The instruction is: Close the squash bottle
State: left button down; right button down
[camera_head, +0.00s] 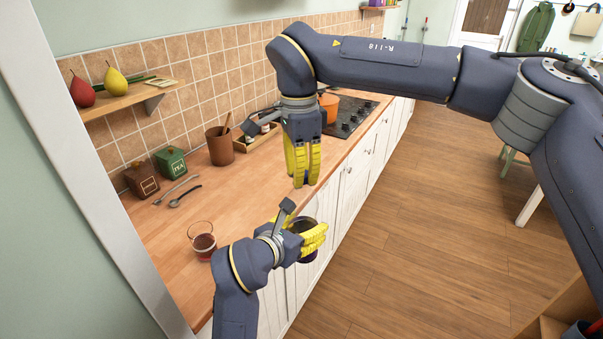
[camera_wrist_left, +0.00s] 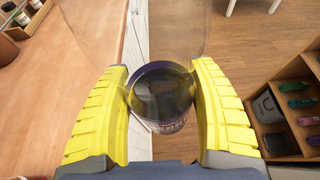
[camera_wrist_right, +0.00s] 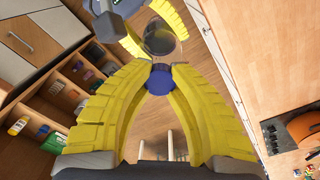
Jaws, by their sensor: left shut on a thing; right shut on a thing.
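The squash bottle (camera_wrist_left: 160,92) is clear, with dark liquid and a purple label low down. My left gripper (camera_head: 312,236) is shut around it and holds it off the counter, over the floor just past the counter's front edge. In the right wrist view the bottle (camera_wrist_right: 160,38) lies beyond my right fingertips. My right gripper (camera_head: 303,182) points down above the left one. It is shut on a round blue cap (camera_wrist_right: 159,80), apart from the bottle.
The wooden counter (camera_head: 235,215) holds a glass of dark drink (camera_head: 203,241), two spoons (camera_head: 183,193), two canisters (camera_head: 171,161), a brown pot (camera_head: 219,146) and a hob (camera_head: 348,115). A shelf unit (camera_wrist_left: 290,105) stands on the floor opposite. The floor between is clear.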

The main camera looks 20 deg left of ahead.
jog(key=m, duration=2.6)
jog(key=c, duration=1.4)
grip_release()
jog(key=shift+o, duration=0.2)
jog(key=shift+r, duration=2.2)
